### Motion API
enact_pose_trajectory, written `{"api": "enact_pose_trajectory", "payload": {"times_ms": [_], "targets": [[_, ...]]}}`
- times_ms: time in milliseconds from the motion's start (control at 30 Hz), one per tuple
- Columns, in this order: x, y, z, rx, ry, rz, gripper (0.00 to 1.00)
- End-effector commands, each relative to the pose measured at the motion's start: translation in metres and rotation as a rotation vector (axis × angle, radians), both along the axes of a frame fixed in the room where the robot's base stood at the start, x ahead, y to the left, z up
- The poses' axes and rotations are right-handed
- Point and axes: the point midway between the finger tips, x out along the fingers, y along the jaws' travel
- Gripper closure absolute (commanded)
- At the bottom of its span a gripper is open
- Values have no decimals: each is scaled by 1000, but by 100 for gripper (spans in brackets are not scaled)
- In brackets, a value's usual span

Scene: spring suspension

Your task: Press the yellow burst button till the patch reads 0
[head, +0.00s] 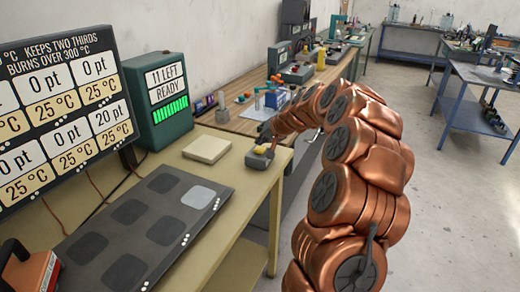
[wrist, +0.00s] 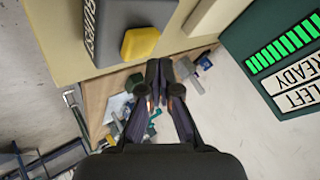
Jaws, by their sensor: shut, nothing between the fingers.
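The yellow burst button (wrist: 140,42) sits on a grey box (wrist: 108,28) marked BURST in the wrist view. In the head view the small box (head: 259,161) stands near the bench's far right corner, with the yellow button (head: 262,149) on top. My gripper (wrist: 158,66) is shut and empty, its tips just beside the button in the picture; I cannot tell the height gap. In the head view the gripper's end is small and partly hidden by my arm. The readout board (head: 66,105) shows 20 pt at lower right and 0 pt in its other fully visible cells, all at 25 °C.
A green box (head: 158,98) reads 11 LEFT, READY, with green bars lit. A dark mat (head: 105,205) bears several square patches, one paler (head: 198,197). A beige block (head: 206,149) lies beside the button box. A red tool (head: 30,270) stands at lower left. Cluttered benches lie beyond.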

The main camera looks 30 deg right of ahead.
Motion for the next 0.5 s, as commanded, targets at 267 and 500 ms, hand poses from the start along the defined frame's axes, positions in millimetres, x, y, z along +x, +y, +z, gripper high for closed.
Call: {"api": "enact_pose_trajectory", "payload": {"times_ms": [267,500], "targets": [[0,0,-1,0,0,0,100],[0,0,-9,0,0,0,100]]}}
